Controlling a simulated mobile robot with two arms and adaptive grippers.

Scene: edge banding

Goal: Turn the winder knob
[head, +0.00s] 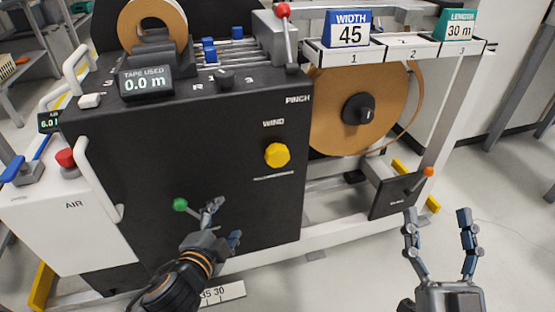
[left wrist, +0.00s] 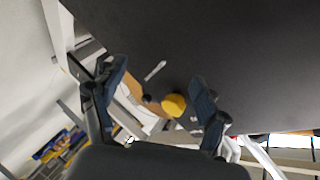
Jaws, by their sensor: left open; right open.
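The yellow winder knob (head: 277,155) sits on the black front panel (head: 190,145) of the machine, under the label WIND. In the left wrist view the yellow knob (left wrist: 173,105) shows between the fingers, near the right finger, at some distance. My left gripper (head: 224,221) is open and empty, below and left of the knob and apart from it. Its fingers also show in the left wrist view (left wrist: 158,72). My right gripper (head: 438,215) is open and empty at the lower right, over the floor and away from the knob.
A green ball handle (head: 180,204) is just left of my left gripper. A large brown tape roll (head: 335,115) stands right of the panel. A red-tipped lever (head: 283,11) rises at the top. An orange-tipped lever (head: 428,172) is near the right gripper. The panel around the knob is clear.

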